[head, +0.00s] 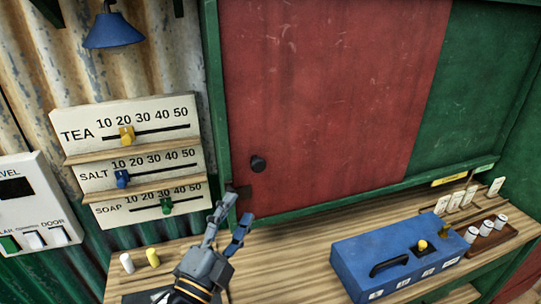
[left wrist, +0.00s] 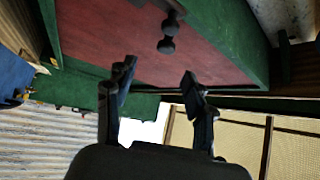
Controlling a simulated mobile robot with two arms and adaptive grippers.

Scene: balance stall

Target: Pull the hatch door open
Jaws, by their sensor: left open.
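The hatch door is a scuffed red panel (head: 330,80) in a green frame, and it looks shut in the head view. A round black knob (head: 258,163) sits near its lower left corner. The red panel (left wrist: 150,50) and the dark knob (left wrist: 167,35) also show in the left wrist view. My left gripper (head: 230,218) is open and empty, below and left of the knob, apart from it. In the left wrist view its two fingers (left wrist: 157,78) stand spread, with the knob beyond their tips. My right gripper is not in view.
A blue box (head: 350,255) with a black handle stands on the wooden counter (head: 285,235) at the right. Yellow and white pegs (head: 153,257) stand left of my gripper. Slider boards (head: 130,130) hang on the left wall. Small canisters (head: 487,228) sit at the far right.

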